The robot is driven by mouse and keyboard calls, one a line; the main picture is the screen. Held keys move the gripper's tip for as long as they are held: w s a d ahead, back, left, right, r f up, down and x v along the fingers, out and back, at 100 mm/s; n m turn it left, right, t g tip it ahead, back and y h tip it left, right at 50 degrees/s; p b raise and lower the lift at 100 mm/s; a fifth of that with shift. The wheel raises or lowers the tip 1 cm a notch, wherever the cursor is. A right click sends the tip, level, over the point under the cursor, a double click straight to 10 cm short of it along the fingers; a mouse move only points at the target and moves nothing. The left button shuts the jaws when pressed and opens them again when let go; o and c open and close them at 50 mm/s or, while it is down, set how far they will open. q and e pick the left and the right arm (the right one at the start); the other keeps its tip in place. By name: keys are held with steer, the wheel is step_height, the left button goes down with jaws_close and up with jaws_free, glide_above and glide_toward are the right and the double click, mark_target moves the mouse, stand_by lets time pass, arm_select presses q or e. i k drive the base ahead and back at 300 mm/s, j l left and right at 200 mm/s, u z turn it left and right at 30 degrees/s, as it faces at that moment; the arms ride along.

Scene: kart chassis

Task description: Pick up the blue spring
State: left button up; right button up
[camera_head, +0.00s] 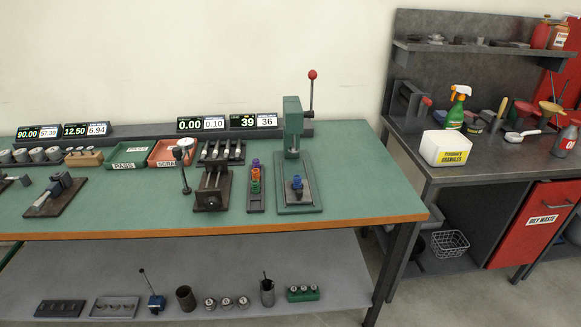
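A small blue part (297,183), which looks like the blue spring, stands upright on the base of the green press (310,200), below its head. It is too small to make out coils. Left of the press, a narrow dark holder (256,209) carries a row of small coloured parts (255,172), with purple, green and orange-red showing. Neither of my grippers is in view.
The press has a lever with a red knob (312,75). A dark vise (212,190) and a dial gauge stand (184,165) are to the left. The green bench top (375,190) is clear right of the press. A grey workbench (460,175) stands further right.

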mark_target(299, 180)
steer(key=i+j+z, duration=0.25)
steer(key=i+j, duration=0.25)
steer(key=i+j+z, duration=0.25)
steer(key=i+j, duration=0.2)
steer(key=j, duration=0.15)
